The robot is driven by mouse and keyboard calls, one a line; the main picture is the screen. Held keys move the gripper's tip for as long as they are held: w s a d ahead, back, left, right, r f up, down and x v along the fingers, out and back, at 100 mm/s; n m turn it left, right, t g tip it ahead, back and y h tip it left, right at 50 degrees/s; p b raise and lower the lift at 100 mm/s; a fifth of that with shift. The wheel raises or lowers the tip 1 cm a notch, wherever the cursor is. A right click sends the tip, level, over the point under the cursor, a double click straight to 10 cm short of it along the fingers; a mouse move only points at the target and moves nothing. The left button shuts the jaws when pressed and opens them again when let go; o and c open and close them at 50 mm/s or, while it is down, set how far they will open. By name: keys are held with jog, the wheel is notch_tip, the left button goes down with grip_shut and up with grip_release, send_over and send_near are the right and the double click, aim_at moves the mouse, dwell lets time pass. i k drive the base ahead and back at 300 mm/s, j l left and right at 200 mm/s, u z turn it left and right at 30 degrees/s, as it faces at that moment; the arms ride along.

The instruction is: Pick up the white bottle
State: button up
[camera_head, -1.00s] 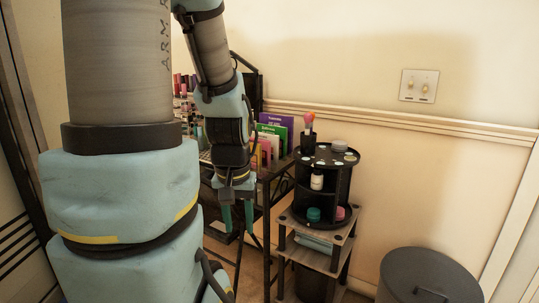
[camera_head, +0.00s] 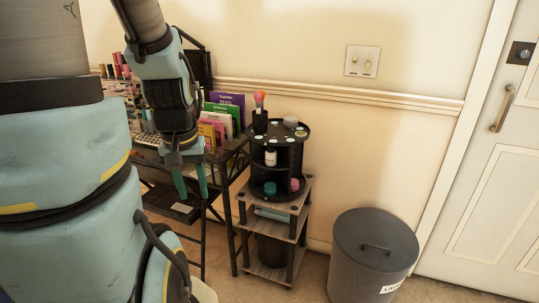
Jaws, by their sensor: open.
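A small white bottle (camera_head: 271,157) with a dark label or cap stands upright on the middle tier of a black round organizer (camera_head: 279,190). The organizer stands on a small grey wooden side table. My gripper (camera_head: 191,190) has teal fingers that point down and are apart, with nothing between them. It hangs to the left of the organizer, in front of the desk, well apart from the bottle.
A black desk with books (camera_head: 222,112) stands behind my gripper. Brushes in a black cup (camera_head: 260,120) and small round items sit on the organizer's top. A teal jar (camera_head: 270,188) and a pink item sit below the bottle. A lidded grey bin (camera_head: 372,255) stands right, before a white door.

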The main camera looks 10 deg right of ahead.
aim_at(271, 154)
jog(key=i+j+z, duration=0.65)
jog(key=i+j, duration=0.25)
jog(key=i+j+z, duration=0.3)
jog(key=j, duration=0.4)
